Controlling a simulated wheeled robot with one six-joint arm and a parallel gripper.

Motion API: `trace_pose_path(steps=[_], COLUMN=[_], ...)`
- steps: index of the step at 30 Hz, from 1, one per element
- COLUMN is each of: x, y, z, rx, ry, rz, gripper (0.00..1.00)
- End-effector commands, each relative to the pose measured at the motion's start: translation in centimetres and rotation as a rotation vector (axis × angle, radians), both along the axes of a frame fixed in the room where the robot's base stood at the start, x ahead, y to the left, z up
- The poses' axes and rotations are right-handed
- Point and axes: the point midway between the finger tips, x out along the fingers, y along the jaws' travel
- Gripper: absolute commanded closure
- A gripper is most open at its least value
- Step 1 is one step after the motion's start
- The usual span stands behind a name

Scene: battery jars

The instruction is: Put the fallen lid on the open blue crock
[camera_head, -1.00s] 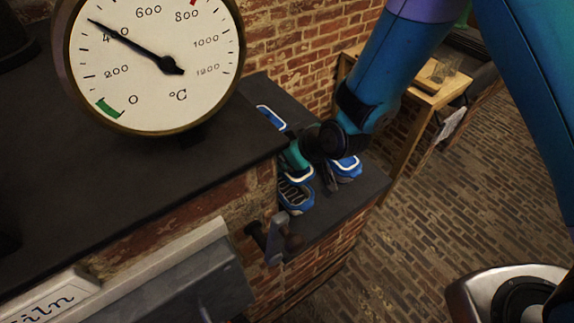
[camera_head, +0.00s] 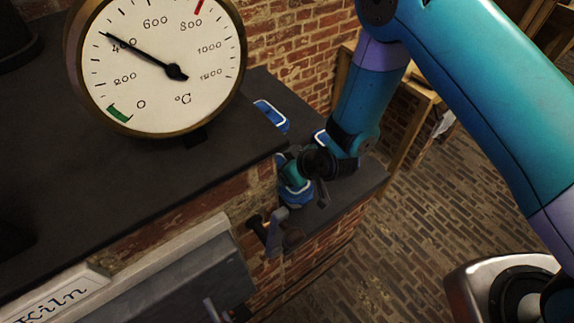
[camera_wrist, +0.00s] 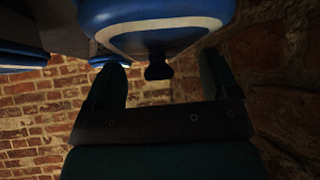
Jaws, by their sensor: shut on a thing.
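In the head view my gripper (camera_head: 303,172) is low over the front blue crock (camera_head: 297,197) on the lower dark ledge and covers much of it. In the wrist view its two dark green fingers (camera_wrist: 160,66) stand either side of a small dark knob. The knob belongs to a blue piece with a white band (camera_wrist: 155,28), which I take to be the lid. My gripper is shut on it. Where the fingers touch it is unclear. Whether the lid touches the front crock, and that crock's opening, are hidden.
A blue piece with a white rim (camera_head: 270,115) stands behind, and another (camera_head: 322,138) is partly hidden by my arm. A large dial gauge (camera_head: 160,65) stands on the higher dark counter (camera_head: 60,190). A metal lever (camera_head: 275,232) juts out below the ledge.

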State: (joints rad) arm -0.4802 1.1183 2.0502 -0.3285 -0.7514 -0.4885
Motion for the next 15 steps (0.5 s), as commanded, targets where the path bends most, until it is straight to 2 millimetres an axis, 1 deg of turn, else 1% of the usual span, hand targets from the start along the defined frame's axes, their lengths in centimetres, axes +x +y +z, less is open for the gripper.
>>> trace_pose_path(steps=[2, 3, 5, 11, 15], x=[0.02, -0.01, -0.01, -0.01, -0.01], y=[0.01, 0.00, 0.00, 0.00, 0.00], z=[-0.37, -0.31, -0.25, -0.22, 0.45], rx=[0.001, 0.000, 0.000, 0.000, 0.000], ry=[-0.001, 0.000, 0.000, 0.000, 0.000], rz=[0.000, 0.000, 0.000, 0.000, 0.000], gripper=[0.49, 0.15, 0.01, 0.00, 0.00])
